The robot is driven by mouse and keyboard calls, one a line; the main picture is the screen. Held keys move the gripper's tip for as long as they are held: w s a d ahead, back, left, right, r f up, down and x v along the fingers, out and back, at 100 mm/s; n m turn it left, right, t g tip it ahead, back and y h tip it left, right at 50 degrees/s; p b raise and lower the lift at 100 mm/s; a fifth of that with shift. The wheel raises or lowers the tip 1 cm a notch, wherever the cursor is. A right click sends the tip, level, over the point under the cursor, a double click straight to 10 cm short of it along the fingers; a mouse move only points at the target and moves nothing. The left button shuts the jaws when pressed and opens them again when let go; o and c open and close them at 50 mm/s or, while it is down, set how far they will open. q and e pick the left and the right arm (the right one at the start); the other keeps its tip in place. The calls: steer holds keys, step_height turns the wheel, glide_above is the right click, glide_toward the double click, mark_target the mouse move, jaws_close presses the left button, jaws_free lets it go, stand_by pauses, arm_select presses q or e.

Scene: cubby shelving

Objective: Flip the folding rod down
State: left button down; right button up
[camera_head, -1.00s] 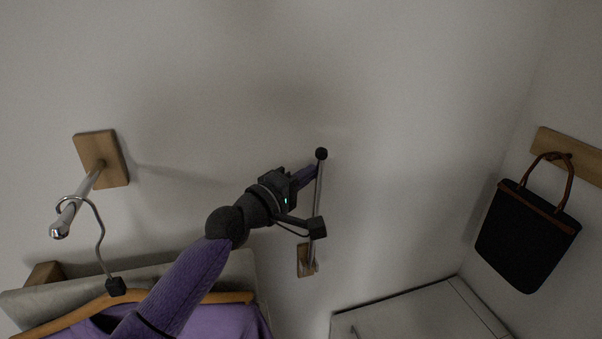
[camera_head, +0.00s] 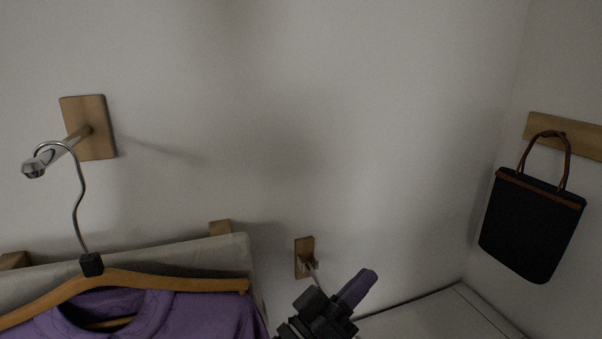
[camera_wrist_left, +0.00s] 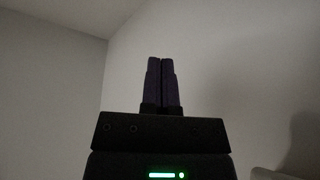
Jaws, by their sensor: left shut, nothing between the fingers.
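The folding rod's wooden wall mount (camera_head: 305,257) is on the back wall, left of my left gripper in the head view. A short length of the metal rod (camera_head: 315,277) slants down from it toward the gripper. The rest of the rod and its knob are hidden behind the gripper or below the picture. My left gripper (camera_head: 366,279) is at the bottom middle, its purple fingers pointing up and right. In the left wrist view its fingers (camera_wrist_left: 161,62) are shut together with nothing between them. I cannot tell whether the gripper touches the rod. My right gripper is not in view.
A purple shirt (camera_head: 190,312) hangs from a wooden hanger (camera_head: 190,284) on a wall peg (camera_head: 66,146) at the left. A black bag (camera_head: 530,226) hangs at the right. A pale cabinet top (camera_head: 440,315) is at lower right. The wall above the mount is clear.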

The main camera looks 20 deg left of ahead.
arm_select(q)
steer(key=s+d+f+m+g+h+b, duration=0.1)
steer(key=s+f+m+g+h+b, duration=0.1)
steer(key=f+m+b, duration=0.3)
steer(key=s+d+f+m+g+h+b, duration=0.1)
steer(key=s+f+m+g+h+b, duration=0.1)
steer(key=f+m+b, duration=0.4)
step_height(320, 180, down, 5)
steer(key=g+h+b, duration=0.1)
steer(key=b, duration=0.2)
steer(key=shift+d+f+m+h, duration=0.2)
steer(key=shift+d+m+h, duration=0.1)
steer(key=shift+d+h, duration=0.1)
